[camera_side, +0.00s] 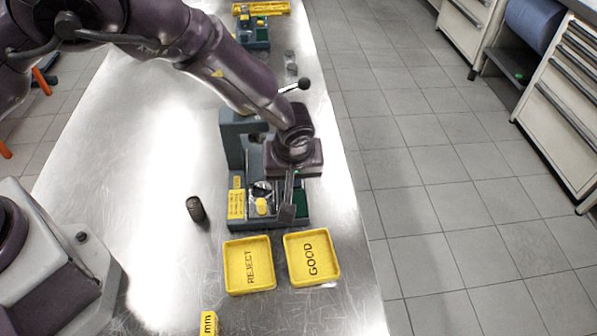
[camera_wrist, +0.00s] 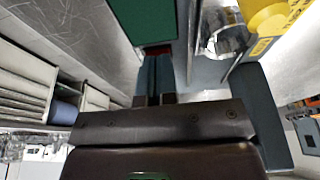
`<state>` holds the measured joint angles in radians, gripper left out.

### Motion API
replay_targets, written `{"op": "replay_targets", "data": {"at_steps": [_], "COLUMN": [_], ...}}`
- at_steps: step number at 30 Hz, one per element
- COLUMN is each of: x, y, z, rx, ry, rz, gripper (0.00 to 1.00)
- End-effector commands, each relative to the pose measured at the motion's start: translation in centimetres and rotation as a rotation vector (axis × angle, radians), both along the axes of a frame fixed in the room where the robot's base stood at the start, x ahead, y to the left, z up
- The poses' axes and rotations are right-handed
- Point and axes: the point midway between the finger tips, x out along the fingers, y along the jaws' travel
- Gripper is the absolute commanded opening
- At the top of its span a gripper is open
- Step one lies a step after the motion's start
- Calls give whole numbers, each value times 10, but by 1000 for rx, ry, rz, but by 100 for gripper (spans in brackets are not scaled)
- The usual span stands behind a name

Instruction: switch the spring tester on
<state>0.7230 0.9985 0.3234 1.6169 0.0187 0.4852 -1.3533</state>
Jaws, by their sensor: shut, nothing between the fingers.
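The spring tester is a blue-grey machine with a column (camera_side: 235,145), a low base and a lever with a black ball knob (camera_side: 303,83). Yellow labels (camera_side: 237,204) and a dark green panel (camera_side: 294,198) are on its base; the green panel also shows in the wrist view (camera_wrist: 145,20). My gripper (camera_side: 287,214) points down over the base's front right part, its fingers shut and empty. In the wrist view the fingertips (camera_wrist: 157,58) are close to a small red part (camera_wrist: 158,48) beside the green panel. I cannot tell whether they touch, nor the switch's position.
A dark coil spring (camera_side: 195,208) lies on the metal bench left of the tester. Yellow REJECT (camera_side: 249,285) and GOOD (camera_side: 325,279) trays sit in front, looking empty. A yellow block (camera_side: 208,322) is nearer. Another blue-grey device (camera_side: 253,38) stands far back. The left bench area is clear.

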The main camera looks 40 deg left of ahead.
Motion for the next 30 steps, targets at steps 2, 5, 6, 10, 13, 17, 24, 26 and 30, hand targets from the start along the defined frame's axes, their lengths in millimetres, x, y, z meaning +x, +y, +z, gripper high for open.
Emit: {"op": "replay_targets", "data": {"at_steps": [2,5,6,10,13,17,24,26,30], "x": [-2,-3,-2,-2,-2,-3,-14,-19,-28], "y": [3,3,3,3,3,4,5,3,1], "z": [2,2,2,3,4,16,66,79,107], "rx": [1,-1,-1,-2,-2,-2,-5,-5,-5], "ry": [0,-2,-2,-3,-4,-5,-6,-6,-6], "rz": [0,-1,-1,0,0,1,-2,-3,-1], "gripper": [0,0,0,0,0,0,0,0,0]}}
